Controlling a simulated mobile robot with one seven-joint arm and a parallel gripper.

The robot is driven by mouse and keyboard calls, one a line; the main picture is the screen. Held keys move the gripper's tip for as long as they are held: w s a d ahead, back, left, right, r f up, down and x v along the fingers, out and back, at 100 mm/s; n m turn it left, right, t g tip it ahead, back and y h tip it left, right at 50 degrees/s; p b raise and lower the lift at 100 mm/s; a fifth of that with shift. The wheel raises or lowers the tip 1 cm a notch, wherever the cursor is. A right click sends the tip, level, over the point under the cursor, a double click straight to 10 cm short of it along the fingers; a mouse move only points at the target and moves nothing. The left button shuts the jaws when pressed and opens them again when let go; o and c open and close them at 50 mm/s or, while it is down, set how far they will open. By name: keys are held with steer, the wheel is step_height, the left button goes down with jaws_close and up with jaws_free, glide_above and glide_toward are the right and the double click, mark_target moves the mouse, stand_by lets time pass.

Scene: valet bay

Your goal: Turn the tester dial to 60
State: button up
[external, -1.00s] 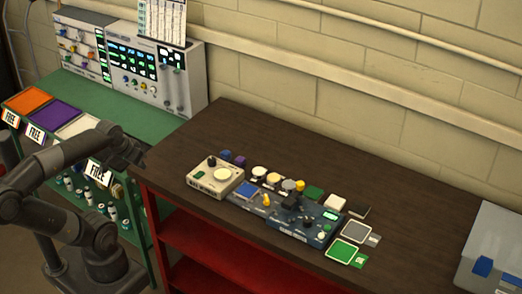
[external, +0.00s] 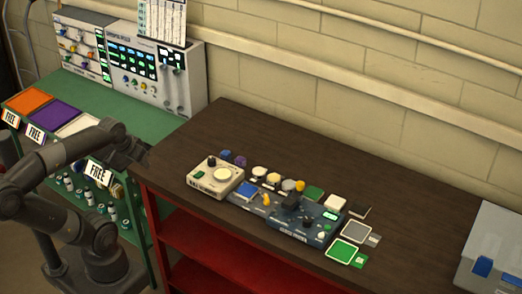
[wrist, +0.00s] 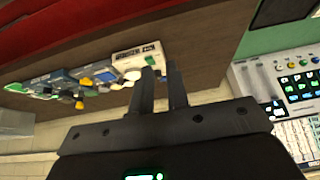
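A cream box (external: 205,187) with a small black knob (external: 211,161) and a pale round disc stands at the left of a row of devices on the dark table. A blue device (external: 290,231) with a small green display and dark knobs stands further right. I cannot read their markings, nor tell which knob is the tester dial. My gripper (external: 143,157) is at the table's left edge, left of the cream box and apart from it. In the wrist view my gripper (wrist: 160,72) has two fingers with a gap between them and nothing held. The cream box (wrist: 140,58) shows beyond the fingertips.
Small blue, purple, white and yellow pieces lie behind the devices. A green square (external: 343,251) and a grey square (external: 356,232) lie at their right. A grey case (external: 497,240) stands at the right end. Instrument panels (external: 150,75) stand on the green bench. The table's back is clear.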

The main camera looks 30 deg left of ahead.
steer(key=o, duration=0.7)
steer(key=shift+m+g, duration=0.8)
steer(key=w+d+r, duration=0.1)
steer(key=w+d, duration=0.2)
steer(key=w+d+r, duration=0.2)
steer(key=w+d, duration=0.1)
steer(key=w, duration=0.1)
steer(key=w+d+r, duration=0.2)
steer(key=w+d, duration=0.1)
steer(key=shift+w, duration=0.15)
steer(key=shift+o, duration=0.4)
steer(key=w+d+m+g, duration=0.1)
steer(key=w+d, duration=0.6)
steer(key=d, duration=0.4)
steer(key=shift+d+r, duration=0.35)
steer(key=m+g, duration=0.2)
steer(key=g, duration=0.1)
glide_above(308, 219)
step_height(308, 219, down, 11)
step_height(308, 219, down, 10)
steer(key=shift+f, duration=0.2)
steer(key=shift+c, duration=0.2)
steer(key=c, duration=0.9)
